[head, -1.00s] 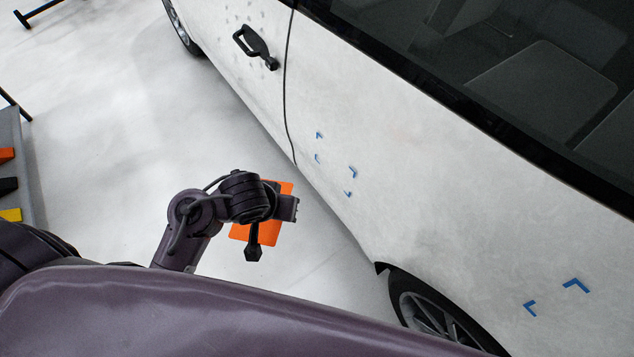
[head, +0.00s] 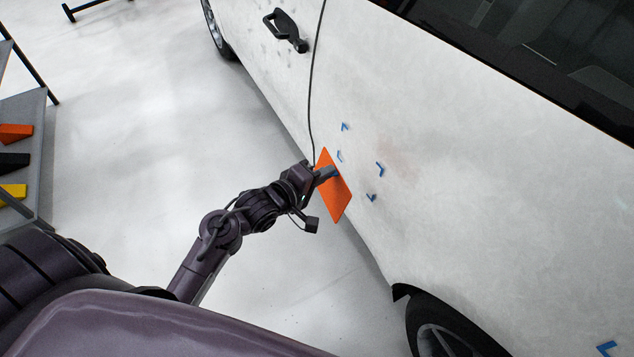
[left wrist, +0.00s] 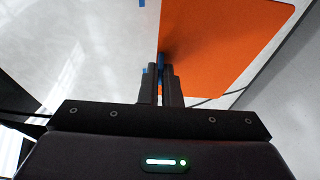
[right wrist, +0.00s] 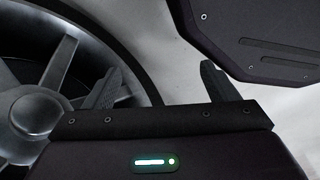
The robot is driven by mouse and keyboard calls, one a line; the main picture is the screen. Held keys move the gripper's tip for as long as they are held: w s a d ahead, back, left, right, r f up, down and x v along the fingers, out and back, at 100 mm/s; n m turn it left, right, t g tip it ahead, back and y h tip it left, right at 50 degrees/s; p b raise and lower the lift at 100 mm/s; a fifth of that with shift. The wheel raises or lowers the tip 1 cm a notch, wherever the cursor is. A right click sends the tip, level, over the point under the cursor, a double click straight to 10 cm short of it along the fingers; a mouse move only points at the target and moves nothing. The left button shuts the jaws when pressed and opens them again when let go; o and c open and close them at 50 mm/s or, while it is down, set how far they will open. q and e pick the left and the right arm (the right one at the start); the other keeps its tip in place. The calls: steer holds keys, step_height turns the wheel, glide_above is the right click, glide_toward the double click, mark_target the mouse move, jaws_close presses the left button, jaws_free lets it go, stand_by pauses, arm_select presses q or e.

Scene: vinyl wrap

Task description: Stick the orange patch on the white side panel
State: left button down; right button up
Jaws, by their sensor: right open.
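The orange patch (head: 334,190) is a flat sheet in my left gripper (head: 330,174), whose fingers are closed together at it. In the left wrist view the patch (left wrist: 225,40) spreads up and right from the closed fingers (left wrist: 161,85). The white side panel (head: 450,190) is the car's side. Blue corner marks (head: 380,169) on it frame an area just right of the patch. The patch overlaps the panel's lower edge in the head view; I cannot tell whether it touches. My right gripper (right wrist: 158,85) is open and empty in the right wrist view.
A car wheel (right wrist: 50,75) is close beside my right gripper. A door handle (head: 286,30) sits farther along the car. More blue marks (head: 607,348) show at lower right. A grey rack (head: 30,120) with orange, black and yellow pieces stands left. The floor (head: 140,130) between is clear.

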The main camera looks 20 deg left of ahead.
mark_target(329, 163)
arm_select(q)
steer(key=shift+w+a+f+n+t+y+b, duration=0.3)
steer(key=shift+w+a+f+n+t+b, duration=0.6)
steer(key=shift+w+a+f+t+b, duration=0.25)
steer(key=shift+a+r+t, duration=0.15)
steer(key=shift+r+t, duration=0.05)
steer(key=shift+t, duration=0.15)
steer(key=shift+w+r+n+b, duration=0.1)
steer(key=shift+w+n+b, duration=0.15)
steer(key=shift+n+b, duration=0.05)
steer(key=shift+w+d, duration=0.2)
steer(key=shift+w, duration=0.05)
steer(key=shift+w+d+b, duration=0.75)
steer(key=shift+w+b, duration=0.2)
steer(key=shift+b, duration=0.15)
arm_select(e)
steer(key=w+a, duration=0.2)
steer(key=w, duration=0.4)
arm_select(q)
steer(key=shift+w+d+f+b, duration=0.1)
steer(key=shift+w+d+b, duration=0.6)
steer(key=shift+w, duration=0.2)
steer(key=shift+w+d+f+b, duration=0.1)
steer(key=shift+w+d+b, duration=0.5)
steer(key=shift+w+b, duration=0.2)
arm_select(e)
steer(key=w+a+r, duration=0.2)
steer(key=w+r, duration=0.1)
steer(key=r, duration=0.5)
steer(key=shift+r, duration=0.25)
